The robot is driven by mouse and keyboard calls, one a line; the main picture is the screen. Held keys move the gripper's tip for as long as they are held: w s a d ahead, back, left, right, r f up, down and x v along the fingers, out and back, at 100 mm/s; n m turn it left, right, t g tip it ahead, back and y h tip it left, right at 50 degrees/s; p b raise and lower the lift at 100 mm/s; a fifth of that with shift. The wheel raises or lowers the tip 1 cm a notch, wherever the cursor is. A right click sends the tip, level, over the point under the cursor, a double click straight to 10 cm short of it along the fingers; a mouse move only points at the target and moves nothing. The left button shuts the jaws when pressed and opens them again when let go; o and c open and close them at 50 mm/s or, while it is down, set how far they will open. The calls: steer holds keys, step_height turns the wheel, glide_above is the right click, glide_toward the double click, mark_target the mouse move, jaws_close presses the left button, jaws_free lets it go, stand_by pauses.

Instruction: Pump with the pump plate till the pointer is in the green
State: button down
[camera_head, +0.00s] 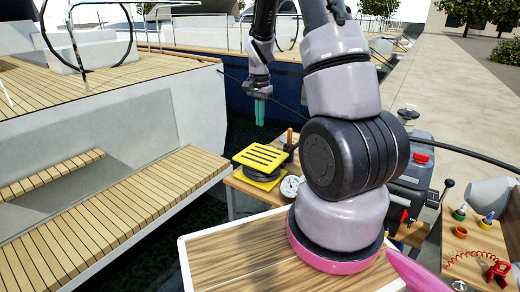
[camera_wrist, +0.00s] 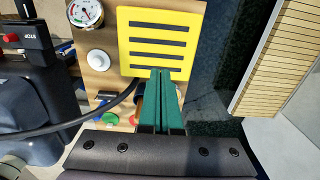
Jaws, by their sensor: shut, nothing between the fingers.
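The pump plate (camera_head: 262,158) is yellow with dark slots and sits on a wooden stand. It also shows in the wrist view (camera_wrist: 157,28), with its slotted face toward the camera. A round white gauge (camera_head: 290,186) is beside it; in the wrist view the gauge (camera_wrist: 86,12) shows a dark pointer and a red mark, but its reading is too small to tell. My gripper (camera_head: 260,110) has green fingers, points down and hangs above the plate in the head view, apart from it. In the wrist view the fingers (camera_wrist: 161,78) are together, with nothing between them, and overlap the plate's edge.
A hose (camera_wrist: 75,128) runs past the plate. A dark box with a red STOP button (camera_wrist: 11,37) stands nearby. A wooden cockpit bench (camera_head: 120,215) is at left. A bench at right holds small bottles (camera_head: 459,212) and a red coiled cord (camera_head: 478,253).

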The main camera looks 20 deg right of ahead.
mark_target(260, 155)
step_height(260, 155, down, 12)
steer(key=shift+f, duration=0.15)
stand_by(0.4)
step_height(260, 155, down, 5)
steer(key=shift+r, duration=0.1)
steer(key=shift+s+f, duration=0.15)
steer(key=shift+f, duration=0.25)
steer(key=shift+r, duration=0.35)
step_height(260, 155, up, 14)
steer(key=shift+f, duration=0.15)
stand_by(0.9)
